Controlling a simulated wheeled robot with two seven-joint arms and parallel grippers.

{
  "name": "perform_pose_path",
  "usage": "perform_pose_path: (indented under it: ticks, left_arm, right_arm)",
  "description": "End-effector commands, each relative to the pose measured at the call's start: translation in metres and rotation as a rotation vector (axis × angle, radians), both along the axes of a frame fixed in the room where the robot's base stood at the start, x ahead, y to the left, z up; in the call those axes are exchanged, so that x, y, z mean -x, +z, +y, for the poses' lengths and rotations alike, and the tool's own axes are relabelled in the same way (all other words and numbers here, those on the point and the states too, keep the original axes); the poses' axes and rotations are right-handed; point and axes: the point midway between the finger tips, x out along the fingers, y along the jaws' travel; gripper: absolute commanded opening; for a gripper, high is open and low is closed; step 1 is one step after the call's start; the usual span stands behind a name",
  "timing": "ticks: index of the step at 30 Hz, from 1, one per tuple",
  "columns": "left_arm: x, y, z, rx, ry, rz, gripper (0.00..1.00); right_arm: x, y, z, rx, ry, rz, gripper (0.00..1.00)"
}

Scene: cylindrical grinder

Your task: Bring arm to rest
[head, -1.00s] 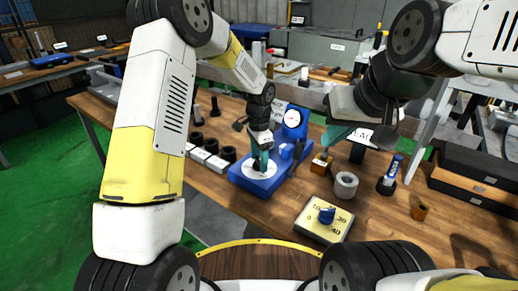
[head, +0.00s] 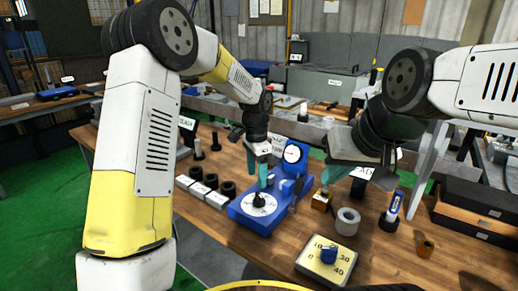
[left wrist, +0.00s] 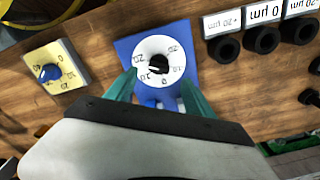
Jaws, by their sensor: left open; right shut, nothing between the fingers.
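My left gripper (head: 262,170) hangs over the blue gauge stand (head: 240,217) on the wooden table, with its teal fingers pointing down. In the left wrist view its fingers (left wrist: 157,90) are spread apart, and the white dial (left wrist: 160,61) with a black knob shows between and beyond them. Nothing is held in it. My right gripper (head: 337,172) is above the table to the right, its teal fingers seen edge-on near a small brass block (head: 322,198). I see nothing held in it.
A yellow dial plate with a blue knob (head: 328,255), a grey ring (head: 348,221) and a blue-and-white marker in a holder (head: 392,208) stand near the front right. Black rings (head: 212,181) with white labels stand left of the stand. Dark boxes (head: 478,200) lie at right.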

Motion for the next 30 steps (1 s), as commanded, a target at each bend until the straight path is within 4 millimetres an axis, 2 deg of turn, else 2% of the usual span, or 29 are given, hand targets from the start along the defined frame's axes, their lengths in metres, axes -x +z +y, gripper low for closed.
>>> perform_pose_path:
  ticks: [1,5,9,15,19,24,30]
  left_arm:
    - [0.005,0.017,0.008,0.006,0.036,-0.022,0.62]
    - [0.030,0.064,0.034,0.037,0.169,-0.084,0.62]
    - [0.069,0.109,0.063,0.087,0.339,-0.152,0.62]
    - [0.132,0.153,0.099,0.186,0.584,-0.240,0.62]
    - [0.176,0.169,0.116,0.268,0.739,-0.291,0.62]
    - [0.225,0.175,0.130,0.379,0.914,-0.339,0.62]
    - [0.254,0.172,0.135,0.459,1.021,-0.361,0.62]
  right_arm:
    - [0.000,0.000,0.000,0.000,0.000,0.000,0.00]
    - [0.000,0.000,0.000,0.000,0.000,0.000,0.00]
    - [0.000,0.000,0.000,0.000,0.000,0.000,0.00]
    - [0.000,0.000,0.000,0.000,0.000,0.000,0.00]
    - [0.000,0.000,0.000,0.000,0.000,0.000,0.00]
    - [0.000,0.000,0.000,0.000,0.000,0.000,0.00]
    - [0.000,0.000,0.000,0.000,0.000,0.000,0.00]
